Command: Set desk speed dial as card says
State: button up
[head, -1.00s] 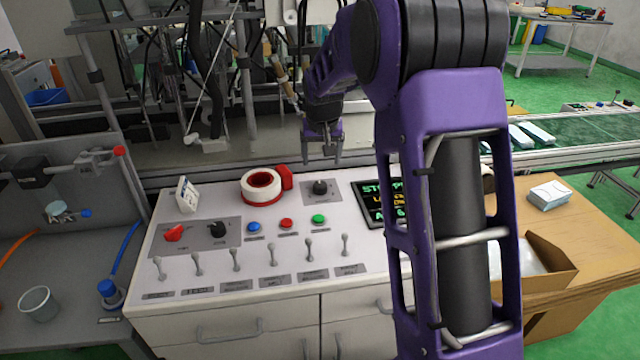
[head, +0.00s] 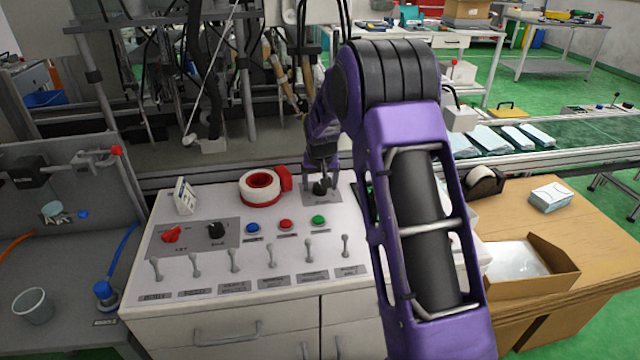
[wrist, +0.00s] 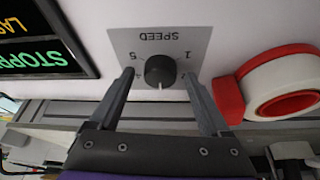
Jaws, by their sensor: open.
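The speed dial (wrist: 160,68) is a black round knob on a grey plate marked SPEED, upside down in the wrist view. Its white pointer line faces down in that view, toward my palm. A 1 shows on its right and a 5 on its left; I can read no number at the pointer. My gripper (wrist: 159,75) is open, with one finger on each side of the knob and gaps showing. In the head view my gripper (head: 320,186) is down at the dial (head: 320,187). A small white card (head: 184,196) stands at the desk's back left; its writing is too small to read.
A red-and-white tape roll (wrist: 280,85) lies close beside the dial. The display (wrist: 40,42) is on the other side, showing green and yellow text. Blue (head: 253,228), red (head: 285,225) and green (head: 318,220) buttons and several toggle levers stand nearer the desk front.

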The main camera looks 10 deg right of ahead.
grip_shut()
jog(key=shift+n, duration=0.3)
jog(key=n, duration=0.1)
jog(key=n+y+p, duration=0.1)
jog(key=n, duration=0.1)
jog(key=n+y, duration=0.1)
jog(key=shift+d+r+p, duration=0.1)
jog(key=shift+d+p, duration=0.15)
jog(key=shift+p, duration=0.05)
jog(key=n+g+y+p, duration=0.1)
jog(key=n, duration=0.3)
jog(key=shift+w, duration=0.1)
jog(key=n+g+y+p, duration=0.1)
jog(key=n, duration=0.2)
jog(key=shift+d+n, duration=0.1)
jog(key=shift+n, duration=0.3)
jog(key=n+g, duration=0.1)
jog(key=n, duration=0.2)
jog(key=n+g+y, duration=0.1)
jog(key=n, duration=0.2)
jog(key=shift+w+p, duration=0.2)
jog(key=shift+p, duration=0.1)
jog(key=n+g, duration=0.2)
jog(key=n, duration=0.3)
jog(key=shift+w, duration=0.1)
jog(key=shift+n, duration=0.4)
